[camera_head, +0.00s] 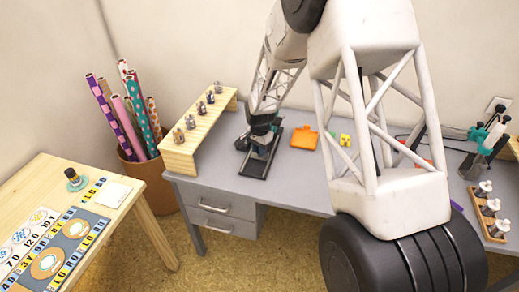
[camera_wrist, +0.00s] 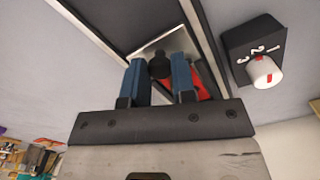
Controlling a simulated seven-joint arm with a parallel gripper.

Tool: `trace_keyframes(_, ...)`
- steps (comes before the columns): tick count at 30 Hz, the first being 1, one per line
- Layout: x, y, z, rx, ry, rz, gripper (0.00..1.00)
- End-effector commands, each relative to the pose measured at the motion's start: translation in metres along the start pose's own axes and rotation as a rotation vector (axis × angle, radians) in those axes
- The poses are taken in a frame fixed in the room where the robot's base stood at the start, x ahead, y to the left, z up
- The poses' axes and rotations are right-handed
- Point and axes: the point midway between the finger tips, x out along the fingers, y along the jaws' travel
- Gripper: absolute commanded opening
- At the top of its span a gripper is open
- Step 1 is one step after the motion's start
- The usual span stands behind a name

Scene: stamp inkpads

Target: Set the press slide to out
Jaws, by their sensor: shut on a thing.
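The press (camera_head: 255,166) is a dark, long base on the grey desk, under the end of my arm. In the wrist view its dark rails (camera_wrist: 98,28) run diagonally, and a silvery slide plate (camera_wrist: 172,42) lies between them. A dark round knob (camera_wrist: 159,64) stands at the plate. My gripper (camera_wrist: 159,82) has its two blue fingers on either side of this knob and is shut on it. It also shows from afar in the head view (camera_head: 262,131), where the knob is hidden. Something red shows partly behind the right finger.
A black box with numerals (camera_wrist: 252,45) and a white, red-marked dial (camera_wrist: 265,72) stands close beside the press. A wooden stamp rack (camera_head: 185,158) is left of the press, an orange item (camera_head: 304,138) to its right. Bare desk (camera_head: 290,188) lies in front.

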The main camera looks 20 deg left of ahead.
Motion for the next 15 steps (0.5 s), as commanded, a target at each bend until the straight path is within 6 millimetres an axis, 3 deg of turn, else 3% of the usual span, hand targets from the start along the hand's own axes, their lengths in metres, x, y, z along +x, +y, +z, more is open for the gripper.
trace_keyframes(5,0.0,0.003,0.009,0.0,0.0,0.0,0.0)
trace_keyframes(15,-0.001,0.018,0.045,-0.002,0.0,0.0,0.0)
